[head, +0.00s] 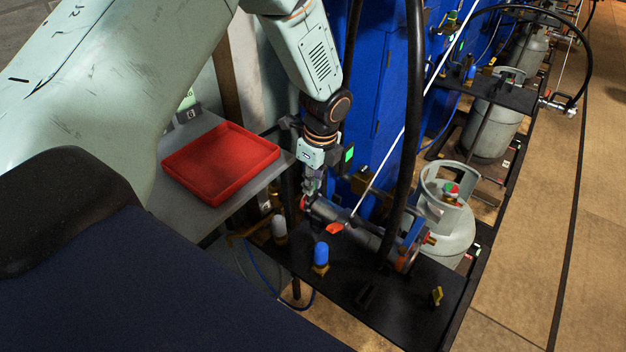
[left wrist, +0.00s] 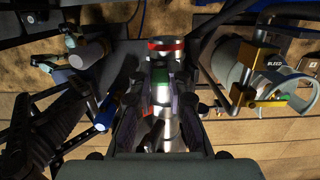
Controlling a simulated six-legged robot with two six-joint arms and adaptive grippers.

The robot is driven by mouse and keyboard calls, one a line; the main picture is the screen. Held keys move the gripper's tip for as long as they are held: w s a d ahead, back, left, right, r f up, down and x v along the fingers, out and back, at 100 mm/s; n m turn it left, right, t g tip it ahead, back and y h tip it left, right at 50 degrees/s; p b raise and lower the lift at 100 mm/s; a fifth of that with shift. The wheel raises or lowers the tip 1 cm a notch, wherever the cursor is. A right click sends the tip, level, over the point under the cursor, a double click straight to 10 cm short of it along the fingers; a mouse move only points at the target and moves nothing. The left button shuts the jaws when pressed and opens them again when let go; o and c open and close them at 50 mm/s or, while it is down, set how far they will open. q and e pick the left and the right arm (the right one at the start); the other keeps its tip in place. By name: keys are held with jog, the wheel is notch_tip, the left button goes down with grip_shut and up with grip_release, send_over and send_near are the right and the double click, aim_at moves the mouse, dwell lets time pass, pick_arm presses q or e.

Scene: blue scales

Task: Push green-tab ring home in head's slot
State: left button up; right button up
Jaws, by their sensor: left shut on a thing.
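My left gripper (head: 311,188) points down at the near end of the dark filling head (head: 351,229), which lies over the black scale frame. In the left wrist view its two fingers (left wrist: 166,98) are closed in around a shiny metal cylindrical part. I cannot tell how deep the ring sits in the slot. My right gripper is not in view.
A red tray (head: 222,163) rests on a grey shelf to the left. A blue-capped fitting (head: 320,257) stands close to the head. A gas cylinder (head: 449,232) stands at right, and a black hose (head: 413,130) hangs over the head. Blue cabinets (head: 372,75) stand behind.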

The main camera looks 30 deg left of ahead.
aim_at(317, 192)
pick_arm(q)
jog(key=shift+d+p, duration=0.15)
jog(key=shift+p, duration=0.2)
dwell(0.5)
jog(key=shift+p, duration=0.35)
jog(key=shift+w+f+b, duration=0.25)
jog(key=shift+f+b, duration=0.15)
jog(key=shift+f, duration=0.25)
jog(key=shift+w+f+b, duration=0.2)
jog(key=shift+f+b, duration=0.15)
jog(key=shift+f, duration=0.25)
jog(key=shift+w+f+b, duration=0.25)
jog(key=shift+f+b, duration=0.15)
jog(key=shift+f, duration=0.25)
dwell(0.5)
jog(key=o, duration=0.7)
jog(key=shift+o, duration=0.8)
notch_tip(317, 192, up, 12)
jog(key=d, duration=0.1)
jog(key=shift+d, duration=0.25)
jog(key=shift+c, duration=0.3)
